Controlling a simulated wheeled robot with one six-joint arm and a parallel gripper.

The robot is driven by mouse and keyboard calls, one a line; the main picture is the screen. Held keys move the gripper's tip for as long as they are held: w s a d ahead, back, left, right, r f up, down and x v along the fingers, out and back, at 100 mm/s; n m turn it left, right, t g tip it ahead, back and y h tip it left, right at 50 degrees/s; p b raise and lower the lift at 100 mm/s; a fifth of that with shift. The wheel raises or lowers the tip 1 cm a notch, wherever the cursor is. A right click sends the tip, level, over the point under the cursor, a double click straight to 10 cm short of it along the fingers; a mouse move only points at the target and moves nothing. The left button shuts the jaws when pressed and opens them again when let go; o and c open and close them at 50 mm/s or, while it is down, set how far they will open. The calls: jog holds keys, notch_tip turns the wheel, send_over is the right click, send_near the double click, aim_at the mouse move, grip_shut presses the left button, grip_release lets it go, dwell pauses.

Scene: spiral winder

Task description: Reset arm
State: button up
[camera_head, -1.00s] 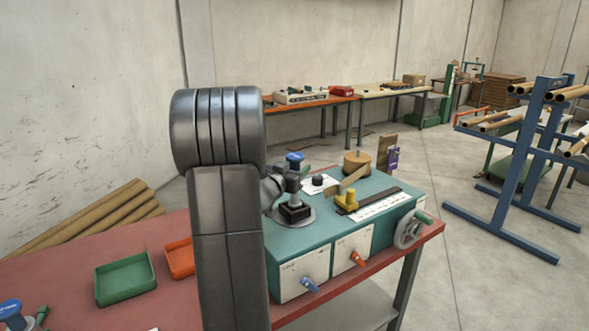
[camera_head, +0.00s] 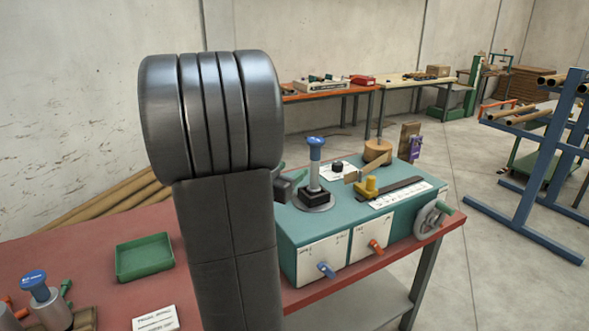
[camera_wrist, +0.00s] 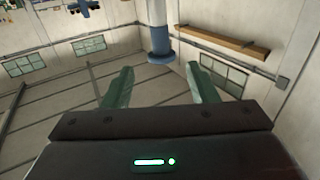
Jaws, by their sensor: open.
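The teal spiral winder (camera_head: 322,236) stands on the red bench. A blue-topped grey post (camera_head: 315,165) stands upright in a black square base on its top. Behind and right of it are a yellow block (camera_head: 371,187), a brown roll (camera_head: 377,150) and a purple clip (camera_head: 416,146). A handwheel (camera_head: 432,220) is on the right end; a blue lever (camera_head: 326,270) and an orange lever (camera_head: 376,246) are on the front. My gripper (camera_wrist: 158,68) is open and empty in the wrist view, its green fingers spread towards far walls.
A green tray (camera_head: 145,257) and a white card (camera_head: 155,318) lie on the red bench (camera_head: 90,240). A second blue-topped part (camera_head: 37,287) stands at the lower left. A blue rack (camera_head: 530,190) with tubes stands at right. Cardboard tubes (camera_head: 110,195) lie behind the bench.

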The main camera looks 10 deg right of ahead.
aim_at(313, 150)
dwell(0.3)
jog(key=x, duration=0.4)
jog(key=p+x, duration=0.1)
jog(key=x, duration=0.4)
jog(key=p+x, duration=0.1)
jog(key=x, duration=0.4)
jog(key=shift+r, duration=0.25)
jog(key=shift+s+a+r+p, duration=0.1)
jog(key=shift+r+p, duration=0.25)
jog(key=shift+p, duration=0.05)
jog(key=shift+f, duration=0.1)
